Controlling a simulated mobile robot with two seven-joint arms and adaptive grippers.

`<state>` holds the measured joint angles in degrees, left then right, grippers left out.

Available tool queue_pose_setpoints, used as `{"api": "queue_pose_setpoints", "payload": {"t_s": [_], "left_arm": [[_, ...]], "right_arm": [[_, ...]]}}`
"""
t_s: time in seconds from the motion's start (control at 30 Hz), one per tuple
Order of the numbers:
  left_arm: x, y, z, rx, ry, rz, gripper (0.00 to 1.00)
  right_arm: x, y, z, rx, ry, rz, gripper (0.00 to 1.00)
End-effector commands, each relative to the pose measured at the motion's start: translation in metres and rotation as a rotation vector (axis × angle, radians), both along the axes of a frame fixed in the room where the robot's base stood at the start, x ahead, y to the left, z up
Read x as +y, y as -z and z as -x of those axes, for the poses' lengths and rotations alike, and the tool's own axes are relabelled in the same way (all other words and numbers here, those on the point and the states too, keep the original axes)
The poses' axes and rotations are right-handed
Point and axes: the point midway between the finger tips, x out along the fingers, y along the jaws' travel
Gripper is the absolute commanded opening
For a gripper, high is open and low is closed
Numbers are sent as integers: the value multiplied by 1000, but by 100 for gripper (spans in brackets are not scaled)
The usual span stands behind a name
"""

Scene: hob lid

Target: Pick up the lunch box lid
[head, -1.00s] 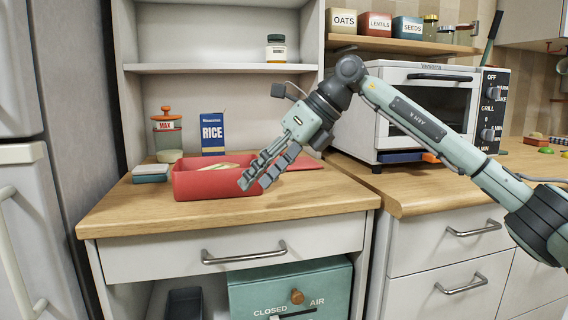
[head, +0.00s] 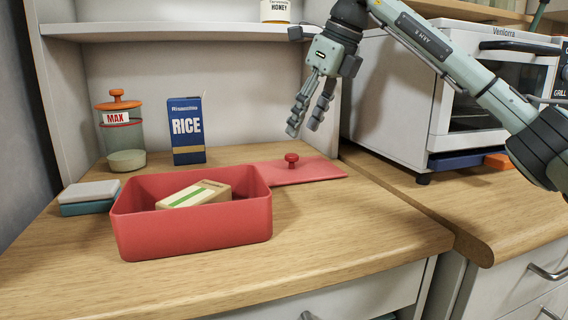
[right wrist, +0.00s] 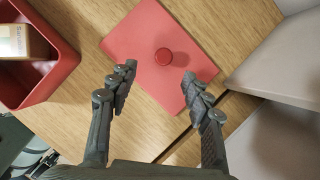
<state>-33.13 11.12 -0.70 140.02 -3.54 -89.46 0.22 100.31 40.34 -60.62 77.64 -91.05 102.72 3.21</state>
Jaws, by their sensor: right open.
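The lunch box lid (head: 315,171) is a flat red plate with a round red knob (head: 291,160) on top. It lies flat on the wooden counter, just right of the red lunch box (head: 190,238). The open box holds a beige carton with a green stripe (head: 196,194). My right gripper (head: 303,130) is open and empty above the lid. In the right wrist view the lid (right wrist: 143,32) and its knob (right wrist: 163,56) show ahead of the spread fingers (right wrist: 158,86), with the knob between their lines and apart from them. My left gripper is not in view.
A blue rice box (head: 187,131) and a jar with an orange lid (head: 121,130) stand at the back. A small grey and teal container (head: 89,197) sits left of the lunch box. A toaster oven (head: 440,95) stands on the right. The front counter is clear.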

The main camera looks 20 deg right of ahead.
Motion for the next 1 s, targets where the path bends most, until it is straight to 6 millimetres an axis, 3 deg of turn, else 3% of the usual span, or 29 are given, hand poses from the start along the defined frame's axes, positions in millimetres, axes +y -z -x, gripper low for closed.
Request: {"api": "queue_pose_setpoints", "payload": {"t_s": [0.6,0.83,1.0], "left_arm": [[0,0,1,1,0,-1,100],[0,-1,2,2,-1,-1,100],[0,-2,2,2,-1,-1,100]], "right_arm": [[13,64,-31,3,-1,1,49],[14,67,-33,0,-1,0,49],[14,67,-33,0,-1,0,31]]}}
